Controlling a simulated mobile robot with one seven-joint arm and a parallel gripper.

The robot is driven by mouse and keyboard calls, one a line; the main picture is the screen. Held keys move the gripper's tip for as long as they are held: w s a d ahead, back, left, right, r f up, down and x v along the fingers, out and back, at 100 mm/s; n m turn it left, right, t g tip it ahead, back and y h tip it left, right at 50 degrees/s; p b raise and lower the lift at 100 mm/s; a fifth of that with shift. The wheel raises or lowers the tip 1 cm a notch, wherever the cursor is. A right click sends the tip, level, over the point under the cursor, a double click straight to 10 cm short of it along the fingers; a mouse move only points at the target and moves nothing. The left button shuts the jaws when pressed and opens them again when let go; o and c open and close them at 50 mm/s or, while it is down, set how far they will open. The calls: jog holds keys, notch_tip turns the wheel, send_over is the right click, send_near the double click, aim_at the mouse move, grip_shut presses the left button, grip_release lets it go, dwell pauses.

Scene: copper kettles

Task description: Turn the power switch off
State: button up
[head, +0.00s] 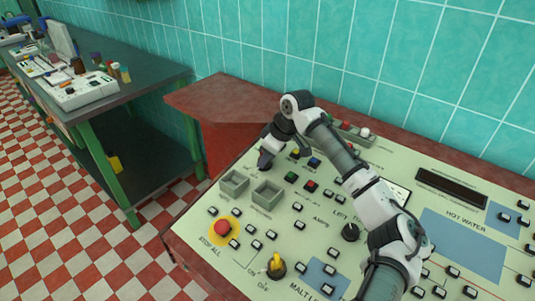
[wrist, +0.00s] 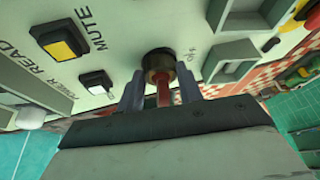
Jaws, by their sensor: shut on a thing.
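A red toggle lever on a dark round brass-like base, which I take as the power switch (wrist: 163,92), stands on the pale control panel (head: 330,250). In the wrist view it is between my two grey fingers, and my gripper (wrist: 160,92) is shut on it. A small on/off marking is beside it, too blurred to tell which way the lever is set. In the head view my gripper (head: 265,160) is low at the panel's far left part, and it hides the switch.
Two grey open boxes (head: 267,194) stand close to my gripper. Nearer are a red stop button (head: 222,229) and a yellow-tipped switch (head: 277,265). In the wrist view, a yellow button (wrist: 60,40) and a white button (wrist: 97,82) are beside the switch. A tiled wall rises behind.

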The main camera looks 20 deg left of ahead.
jog(key=shift+n, duration=0.6)
dwell(0.3)
jog(key=o, duration=1)
jog(key=b+v, duration=0.2)
jog(key=v, duration=1.1)
jog(key=shift+w+d+r, duration=0.2)
jog(key=shift+w+r, duration=0.05)
jog(key=shift+r, duration=0.15)
